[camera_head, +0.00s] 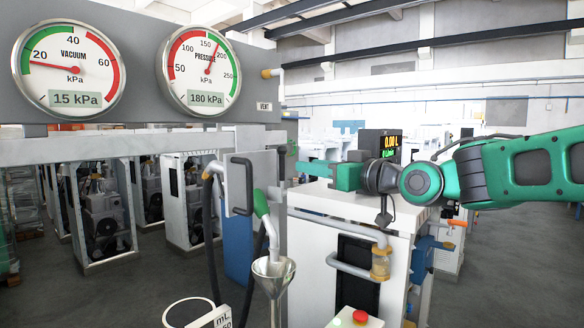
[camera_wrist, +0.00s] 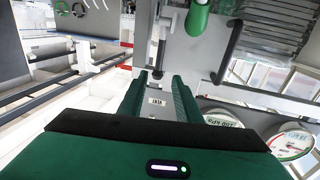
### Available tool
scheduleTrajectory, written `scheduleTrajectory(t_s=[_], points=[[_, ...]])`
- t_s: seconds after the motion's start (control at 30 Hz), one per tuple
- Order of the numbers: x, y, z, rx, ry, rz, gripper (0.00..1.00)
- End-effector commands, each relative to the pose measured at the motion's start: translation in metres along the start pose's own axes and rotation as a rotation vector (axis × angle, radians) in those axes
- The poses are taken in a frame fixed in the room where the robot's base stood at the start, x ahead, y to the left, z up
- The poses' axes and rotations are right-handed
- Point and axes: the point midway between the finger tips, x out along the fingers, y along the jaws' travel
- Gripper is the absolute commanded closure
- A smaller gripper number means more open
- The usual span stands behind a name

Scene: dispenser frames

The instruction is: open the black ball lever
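My gripper (camera_wrist: 160,76) is green, and its two fingers stand apart with a gap between them. In the head view my gripper (camera_head: 301,167) points left towards the edge of the grey panel. A dark, thin part that looks like the black ball lever (camera_wrist: 158,72) shows between or just beyond the fingertips in the wrist view. I cannot tell whether the fingers touch it. In the head view a dark upright part (camera_head: 281,166) at the panel edge, just left of the fingertips, appears to be the same lever; its details are too small to tell.
Vacuum (camera_head: 68,69) and pressure (camera_head: 200,70) gauges hang above. A white cabinet (camera_head: 325,255) stands below my arm.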

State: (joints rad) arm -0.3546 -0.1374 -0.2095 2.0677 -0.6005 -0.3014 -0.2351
Motion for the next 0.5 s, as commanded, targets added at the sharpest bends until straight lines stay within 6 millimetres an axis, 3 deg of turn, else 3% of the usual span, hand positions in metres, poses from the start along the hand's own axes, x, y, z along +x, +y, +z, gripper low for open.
scheduleTrajectory(t_s=[0.5], points=[[0.082,0.002,0.002,0.001,-0.004,0.003,0.69]])
